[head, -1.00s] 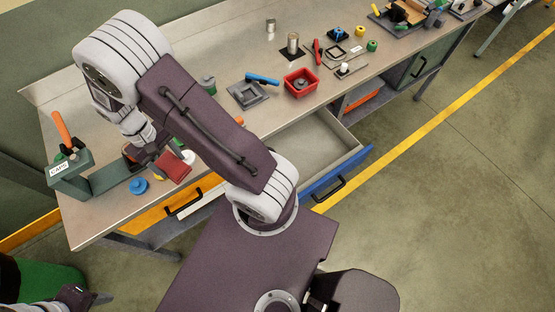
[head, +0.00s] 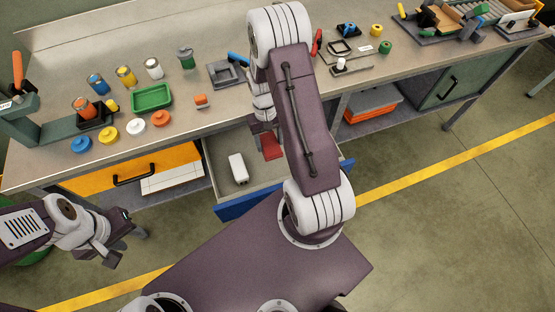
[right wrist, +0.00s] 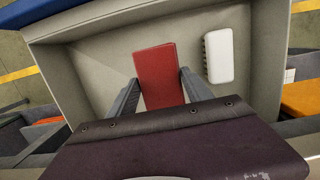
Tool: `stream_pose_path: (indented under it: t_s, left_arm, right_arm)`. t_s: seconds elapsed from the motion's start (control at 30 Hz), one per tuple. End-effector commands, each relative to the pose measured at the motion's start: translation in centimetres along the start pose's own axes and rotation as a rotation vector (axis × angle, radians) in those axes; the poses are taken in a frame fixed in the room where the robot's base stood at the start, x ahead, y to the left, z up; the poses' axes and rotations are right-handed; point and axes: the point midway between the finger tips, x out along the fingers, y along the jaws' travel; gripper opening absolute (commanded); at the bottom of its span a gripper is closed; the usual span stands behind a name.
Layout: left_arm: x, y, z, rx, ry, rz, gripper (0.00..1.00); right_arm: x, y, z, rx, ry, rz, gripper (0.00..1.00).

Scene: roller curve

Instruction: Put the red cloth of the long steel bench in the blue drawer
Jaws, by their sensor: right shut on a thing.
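The red cloth (head: 271,147) is a small folded rectangle held by my right gripper (head: 267,133) over the open blue drawer (head: 236,208). In the right wrist view, the cloth (right wrist: 158,72) sits between the two fingers of the right gripper (right wrist: 158,88), with the grey drawer floor behind it. I cannot tell whether the cloth touches the floor. The long steel bench (head: 190,92) stands above the drawer. My left gripper (head: 122,240) is open and empty at the lower left, in front of the bench.
A white brush-like block (head: 238,168) lies in the drawer, left of the cloth. An orange drawer (head: 100,178) is beside it on the left. Bench top holds several jars, lids, a green tray (head: 152,97) and tools. Open floor lies to the right.

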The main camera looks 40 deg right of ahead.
Motion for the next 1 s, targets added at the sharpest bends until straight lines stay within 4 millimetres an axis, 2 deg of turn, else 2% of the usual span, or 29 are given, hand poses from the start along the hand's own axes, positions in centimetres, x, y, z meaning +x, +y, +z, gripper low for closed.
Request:
stream_pose_path:
  t_s: [0.03, 0.2, 0.4, 0.63, 0.8, 1.0]
  left_arm:
    - [0.5, 0.0, 0.0, 0.000, 0.000, 0.000, 0.36]
    - [0.4, 0.0, 0.0, 0.000, 0.001, 0.000, 0.36]
    - [0.7, 0.0, 0.1, 0.000, 0.001, 0.000, 0.36]
    - [0.8, 0.0, 0.1, 0.000, 0.001, 0.000, 0.36]
    - [1.0, 0.0, 0.1, 0.000, 0.001, 0.000, 0.36]
    - [1.0, 0.0, 0.1, 0.000, 0.001, 0.000, 0.36]
  right_arm:
    - [0.8, 0.3, -0.1, 0.008, -0.001, -0.001, 0.20]
    - [1.3, 0.5, -0.1, 0.012, -0.001, -0.002, 0.20]
    - [5.5, 0.4, -0.7, 0.011, -0.004, -0.002, 0.20]
    - [7.0, 0.4, -1.0, 0.011, -0.002, -0.002, 0.20]
    - [10.0, 0.3, -1.4, 0.012, -0.002, -0.002, 0.20]
    - [10.7, 0.3, -1.6, 0.012, 0.000, -0.002, 0.20]
